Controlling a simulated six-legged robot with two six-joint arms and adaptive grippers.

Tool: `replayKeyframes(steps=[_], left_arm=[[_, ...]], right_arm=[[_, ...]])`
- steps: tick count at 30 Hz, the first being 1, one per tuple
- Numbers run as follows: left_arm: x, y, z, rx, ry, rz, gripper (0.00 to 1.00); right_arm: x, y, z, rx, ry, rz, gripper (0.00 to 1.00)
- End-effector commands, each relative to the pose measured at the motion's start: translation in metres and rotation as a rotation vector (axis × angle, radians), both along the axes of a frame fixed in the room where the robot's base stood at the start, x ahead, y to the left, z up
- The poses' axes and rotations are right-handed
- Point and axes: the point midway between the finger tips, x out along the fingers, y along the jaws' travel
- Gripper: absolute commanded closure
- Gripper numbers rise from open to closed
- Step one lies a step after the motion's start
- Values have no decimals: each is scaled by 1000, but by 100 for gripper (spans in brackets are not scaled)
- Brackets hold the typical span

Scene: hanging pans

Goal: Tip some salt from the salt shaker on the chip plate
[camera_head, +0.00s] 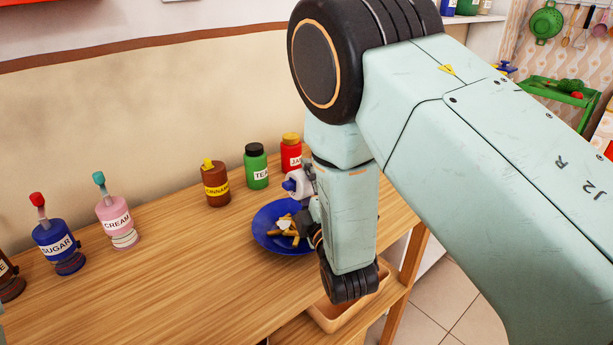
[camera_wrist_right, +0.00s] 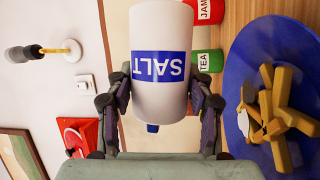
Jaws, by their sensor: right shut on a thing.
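The salt shaker is a white cylinder with a blue SALT label, large in the right wrist view (camera_wrist_right: 160,62). My right gripper (camera_wrist_right: 160,105) is shut on it, one finger on each side. In the head view the shaker (camera_head: 296,183) is small and partly hidden by my gripper (camera_head: 309,205). It lies tilted well over, roughly on its side, just above the plate. The blue chip plate (camera_head: 262,233) sits on the wooden counter, with yellow chips (camera_head: 287,235) on it. The plate's right part is hidden behind my right arm. I cannot see any salt falling. My left gripper is not in view.
Behind the plate stand a brown cinnamon bottle (camera_head: 215,184), a green tea jar (camera_head: 256,166) and a red jam jar (camera_head: 291,153). A pink cream bottle (camera_head: 118,222) and a blue sugar bottle (camera_head: 58,246) stand left. The counter (camera_head: 170,290) in front is clear.

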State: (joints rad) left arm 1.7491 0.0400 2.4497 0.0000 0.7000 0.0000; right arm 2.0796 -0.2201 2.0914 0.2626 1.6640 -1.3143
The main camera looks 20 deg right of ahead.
Motion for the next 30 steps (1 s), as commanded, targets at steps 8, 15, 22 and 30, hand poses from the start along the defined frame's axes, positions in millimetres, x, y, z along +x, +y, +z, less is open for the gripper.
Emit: replayKeyframes(steps=[8, 15, 22, 30], left_arm=[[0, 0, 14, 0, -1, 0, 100], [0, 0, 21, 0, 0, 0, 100], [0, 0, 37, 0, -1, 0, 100], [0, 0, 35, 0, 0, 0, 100]], right_arm=[[1, -1, 0, 108, 38, 0, 83], [1, -1, 1, 147, 53, 1, 83], [1, -2, -2, 296, 106, 0, 83], [1, -2, -5, 306, 109, 0, 83]])
